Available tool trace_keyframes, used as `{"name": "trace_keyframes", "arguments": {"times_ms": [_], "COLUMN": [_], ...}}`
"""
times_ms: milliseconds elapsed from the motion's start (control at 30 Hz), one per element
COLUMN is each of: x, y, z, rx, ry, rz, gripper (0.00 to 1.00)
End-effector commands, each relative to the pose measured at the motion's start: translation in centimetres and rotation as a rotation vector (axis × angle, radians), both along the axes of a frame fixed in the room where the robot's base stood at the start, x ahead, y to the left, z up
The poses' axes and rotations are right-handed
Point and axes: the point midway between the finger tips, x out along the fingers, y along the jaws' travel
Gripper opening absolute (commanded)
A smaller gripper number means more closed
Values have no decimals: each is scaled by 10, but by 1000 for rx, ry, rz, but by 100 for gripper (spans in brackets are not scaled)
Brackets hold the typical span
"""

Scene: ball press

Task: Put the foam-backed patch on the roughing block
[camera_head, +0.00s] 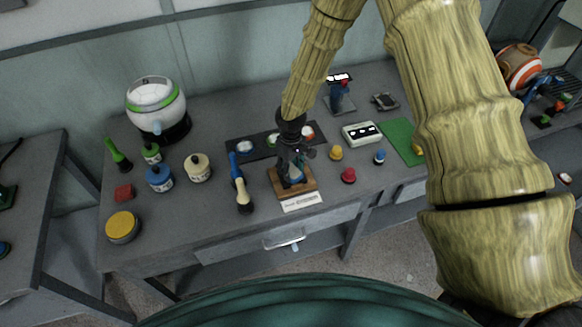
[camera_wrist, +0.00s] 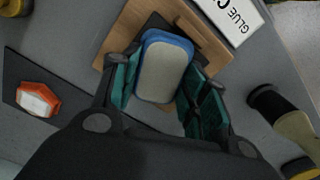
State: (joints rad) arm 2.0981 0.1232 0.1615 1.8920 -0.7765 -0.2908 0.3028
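A blue-edged patch (camera_wrist: 163,68) with a pale grey face lies between the two green-padded fingers of my gripper (camera_wrist: 160,85). The pads sit close against its two long sides, and the fingers are drawn in on it. It is over a wooden base (camera_wrist: 112,52) with a dark pad, which I take for the roughing block. The patch hides much of the base, so I cannot tell whether they touch. In the head view my gripper (camera_head: 292,160) points down over the wooden base (camera_head: 303,187), with the blue and white patch (camera_head: 294,174) partly hidden.
A white card (camera_wrist: 235,18) reading "GLUE C..." lies along the base. A dark mat (camera_head: 232,156) holds several white-topped pieces behind. A red-topped piece (camera_head: 348,176) and a yellow-topped piece (camera_head: 336,153) are on the right.

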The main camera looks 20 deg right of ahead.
Motion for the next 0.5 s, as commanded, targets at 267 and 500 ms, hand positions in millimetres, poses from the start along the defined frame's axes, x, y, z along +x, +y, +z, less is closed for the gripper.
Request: {"name": "trace_keyframes", "arguments": {"times_ms": [267, 500], "x": [-1, -1], "y": [0, 0], "z": [-1, 1], "rx": [0, 0], "ry": [2, 1], "rz": [0, 0], "gripper": [66, 66]}}
